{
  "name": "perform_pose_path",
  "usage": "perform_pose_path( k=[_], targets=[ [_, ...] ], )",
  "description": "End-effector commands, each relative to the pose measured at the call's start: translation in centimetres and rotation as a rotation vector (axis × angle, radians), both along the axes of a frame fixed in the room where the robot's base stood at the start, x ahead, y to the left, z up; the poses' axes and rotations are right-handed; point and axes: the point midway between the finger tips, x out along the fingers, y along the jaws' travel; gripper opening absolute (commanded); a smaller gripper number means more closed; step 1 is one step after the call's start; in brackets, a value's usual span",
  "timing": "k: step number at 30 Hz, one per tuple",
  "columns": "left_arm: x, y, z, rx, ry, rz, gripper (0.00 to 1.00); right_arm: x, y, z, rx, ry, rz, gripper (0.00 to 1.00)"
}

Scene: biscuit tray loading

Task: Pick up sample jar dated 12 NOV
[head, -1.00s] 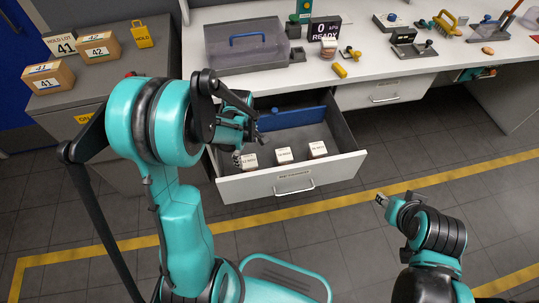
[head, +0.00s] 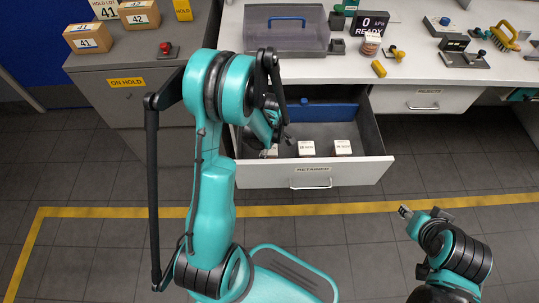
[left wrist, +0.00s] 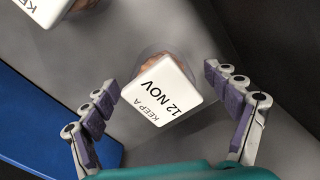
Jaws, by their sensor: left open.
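The sample jar marked KEEP A, 12 NOV (left wrist: 160,92) has a white square top and stands on the drawer floor. In the left wrist view it sits between the spread fingers of my left gripper (left wrist: 161,80), with gaps on both sides. In the head view my left gripper (head: 275,138) is over the left end of the open drawer and partly hides the leftmost jar (head: 272,152). Two more white-topped jars, the middle one (head: 306,148) and the right one (head: 342,147), stand beside it. My right gripper (head: 405,212) is small, away at the lower right.
The open drawer labelled RETAINED (head: 312,181) has a blue panel (head: 332,112) at its back. Another jar (left wrist: 45,8) shows at the left wrist view's top left. A grey cabinet (head: 112,107) marked ON HOLD stands left. The floor in front is clear.

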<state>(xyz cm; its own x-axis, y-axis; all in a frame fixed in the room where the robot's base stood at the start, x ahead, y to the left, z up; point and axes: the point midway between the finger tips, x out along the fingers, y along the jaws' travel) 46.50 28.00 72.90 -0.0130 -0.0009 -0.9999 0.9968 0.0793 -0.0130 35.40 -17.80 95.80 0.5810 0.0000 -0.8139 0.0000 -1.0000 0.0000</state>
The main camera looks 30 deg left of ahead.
Motion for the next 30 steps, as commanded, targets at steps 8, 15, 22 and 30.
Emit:
perform_pose_path(
  k=[8, 15, 22, 30],
  targets=[
    [0.0, 0.0, 0.2, 0.0, 0.0, -0.001, 0.4, 0.0, 0.0, 0.1, 0.0, 0.0, 0.0, 0.4],
    [0.0, 0.0, 0.1, 0.0, 0.0, -0.001, 0.33, 0.0, 0.0, 0.1, 0.0, 0.0, 0.0, 0.4],
    [0.0, 0.0, 1.1, 0.0, -0.001, -0.001, 0.32, 0.0, 0.0, 0.6, 0.0, 0.0, 0.0, 0.4],
    [0.0, 0.0, 6.6, 0.0, 0.0, -0.001, 0.32, 0.0, 0.0, 3.2, 0.0, 0.0, 0.0, 0.4]
  ],
)
